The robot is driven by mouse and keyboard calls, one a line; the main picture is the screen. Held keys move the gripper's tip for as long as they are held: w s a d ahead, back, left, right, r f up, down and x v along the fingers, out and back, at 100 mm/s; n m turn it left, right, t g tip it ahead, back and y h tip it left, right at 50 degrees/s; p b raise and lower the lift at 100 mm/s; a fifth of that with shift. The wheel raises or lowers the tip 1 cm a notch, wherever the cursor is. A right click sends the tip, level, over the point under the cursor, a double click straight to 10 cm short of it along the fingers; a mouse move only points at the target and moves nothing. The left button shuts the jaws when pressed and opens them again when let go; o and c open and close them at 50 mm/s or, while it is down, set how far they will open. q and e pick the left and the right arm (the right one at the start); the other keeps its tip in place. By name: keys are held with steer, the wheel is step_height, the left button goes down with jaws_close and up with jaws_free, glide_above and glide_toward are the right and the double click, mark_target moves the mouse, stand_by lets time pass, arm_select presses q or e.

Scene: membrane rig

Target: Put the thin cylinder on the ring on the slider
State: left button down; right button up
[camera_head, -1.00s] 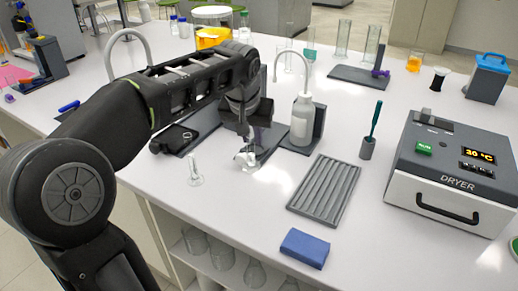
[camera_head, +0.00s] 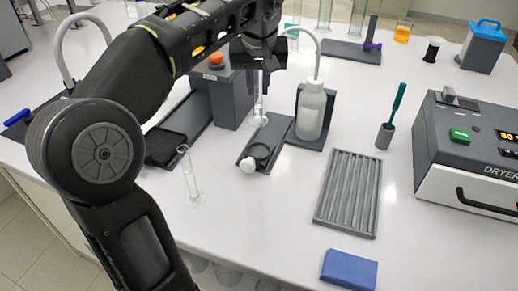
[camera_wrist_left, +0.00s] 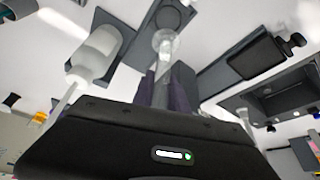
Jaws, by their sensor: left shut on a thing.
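My left gripper (camera_head: 259,88) is shut on a thin clear glass cylinder (camera_head: 260,104) with a round foot. The cylinder is upright in the head view, its foot by the back end of the dark slider plate (camera_head: 283,128); I cannot tell whether it touches. The ring (camera_head: 261,151) lies on the plate in front of it, beside a white knob (camera_head: 248,166). In the left wrist view the purple fingers (camera_wrist_left: 165,92) flank the cylinder, and its foot (camera_wrist_left: 165,42) shows beyond them near the slider plate. My right gripper is out of view.
A second clear cylinder (camera_head: 190,180) stands at the left. A grey box with an orange button (camera_head: 216,60) is behind left; a white bottle (camera_head: 311,112) stands right of the slider. A ridged tray (camera_head: 348,195), blue block (camera_head: 348,268) and dryer (camera_head: 470,150) lie farther right.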

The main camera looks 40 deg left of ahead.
mark_target(258, 121)
arm_select(q)
steer(key=shift+f, duration=0.1)
steer(key=shift+f+b, duration=0.3)
steer(key=shift+f, duration=2.75)
steer(key=shift+f, duration=1.85)
steer(key=shift+f+b, duration=0.25)
steer(key=shift+b, duration=0.05)
steer(key=c, duration=1.3)
jaws_free()
steer(key=shift+r, duration=0.1)
